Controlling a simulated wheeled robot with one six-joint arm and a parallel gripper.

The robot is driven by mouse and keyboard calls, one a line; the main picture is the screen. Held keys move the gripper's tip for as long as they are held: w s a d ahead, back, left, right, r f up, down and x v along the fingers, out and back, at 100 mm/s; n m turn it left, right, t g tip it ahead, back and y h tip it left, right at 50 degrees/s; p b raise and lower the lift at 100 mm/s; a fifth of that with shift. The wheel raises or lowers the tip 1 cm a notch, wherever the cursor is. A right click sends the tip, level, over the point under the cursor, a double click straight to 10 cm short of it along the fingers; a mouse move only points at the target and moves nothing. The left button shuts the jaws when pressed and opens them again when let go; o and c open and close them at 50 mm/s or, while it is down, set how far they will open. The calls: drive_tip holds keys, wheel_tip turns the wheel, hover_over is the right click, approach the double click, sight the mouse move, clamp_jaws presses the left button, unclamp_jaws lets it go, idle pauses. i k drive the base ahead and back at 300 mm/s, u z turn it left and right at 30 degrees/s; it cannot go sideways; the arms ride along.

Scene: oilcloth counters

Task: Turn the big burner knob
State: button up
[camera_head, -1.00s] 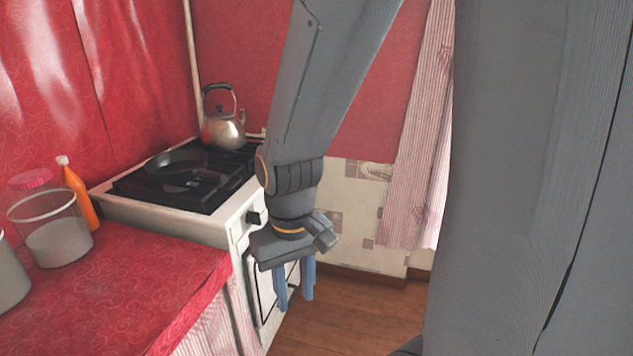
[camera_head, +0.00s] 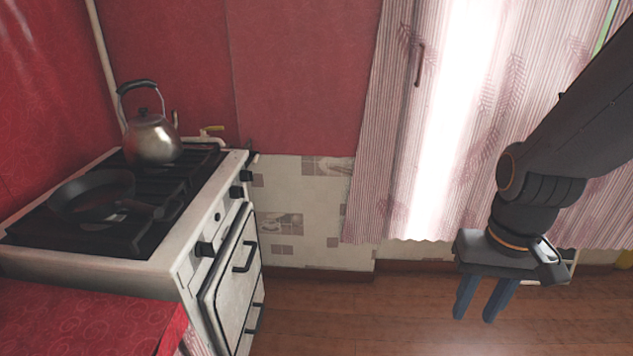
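The white stove (camera_head: 150,268) stands at the left with black burner knobs along its front edge. The nearest knob (camera_head: 205,249) sticks out near the front corner. Two more knobs, a middle one (camera_head: 236,191) and a far one (camera_head: 246,175), sit farther along the panel. I cannot tell from their look which knob is the big burner's. My gripper (camera_head: 475,316) hangs at the right over the floor, pointing down. Its two blue fingers are apart with nothing between them. It is well away from the stove and touches no knob.
A kettle (camera_head: 150,140) and a dark frying pan (camera_head: 92,196) stand on the stove top. The oven door handle (camera_head: 245,252) sticks out below the knobs. A red counter (camera_head: 80,320) is at the lower left. Wooden floor (camera_head: 350,315) lies clear between stove and gripper.

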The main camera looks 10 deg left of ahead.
sight(235, 192)
drive_tip(key=z, duration=0.25)
drive_tip(key=i, duration=1.35)
drive_tip(key=u, duration=2.25)
